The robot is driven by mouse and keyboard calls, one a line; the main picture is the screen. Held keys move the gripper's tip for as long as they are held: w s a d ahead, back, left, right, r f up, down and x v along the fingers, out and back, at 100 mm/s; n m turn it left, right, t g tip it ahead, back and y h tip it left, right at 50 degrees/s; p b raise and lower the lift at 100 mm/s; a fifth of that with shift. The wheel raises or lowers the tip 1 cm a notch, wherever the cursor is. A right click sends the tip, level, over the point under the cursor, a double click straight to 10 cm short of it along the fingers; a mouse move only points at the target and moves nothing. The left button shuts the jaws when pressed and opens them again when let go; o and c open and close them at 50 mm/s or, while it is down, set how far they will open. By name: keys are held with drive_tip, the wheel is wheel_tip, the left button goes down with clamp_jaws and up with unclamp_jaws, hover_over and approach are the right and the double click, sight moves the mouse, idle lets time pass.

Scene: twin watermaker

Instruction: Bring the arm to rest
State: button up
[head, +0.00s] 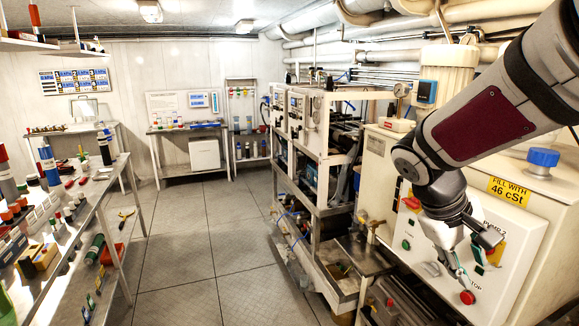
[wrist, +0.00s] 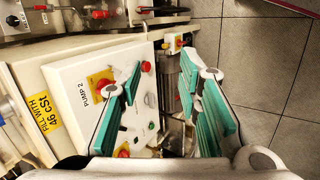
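My gripper (head: 461,268) hangs at the end of my arm on the right of the head view, pointing down in front of a white control panel (head: 426,258). In the wrist view my gripper (wrist: 161,75) shows two teal-padded fingers spread apart with nothing between them. The panel (wrist: 83,75), marked PUMP 2, lies behind and left of the fingers. It carries red knobs on yellow plates and round red and green buttons. I cannot tell whether a finger touches the panel.
A pump cabinet labelled "FILL WITH 46 cSt" (head: 508,191) with a blue cap (head: 543,158) stands close to my arm. A metal-framed machine rack (head: 310,150) stands left of it. A cluttered bench (head: 107,190) lines the left side. The tiled floor (head: 200,250) between is clear.

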drive_tip(key=s+a+r+m+t+y, duration=0.1)
drive_tip(key=s+a+r+t+y, duration=0.1)
drive_tip(key=s+a, duration=0.4)
drive_tip(key=s+a+r+m+t+y, duration=0.1)
drive_tip(key=s+a+r+t+y, duration=0.2)
drive_tip(key=s, duration=0.5)
drive_tip(key=a+y, duration=0.1)
drive_tip(key=a, duration=0.1)
drive_tip(key=shift+s+a+r+m, duration=0.3)
drive_tip(key=shift+s+a+m, duration=0.1)
idle(0.6)
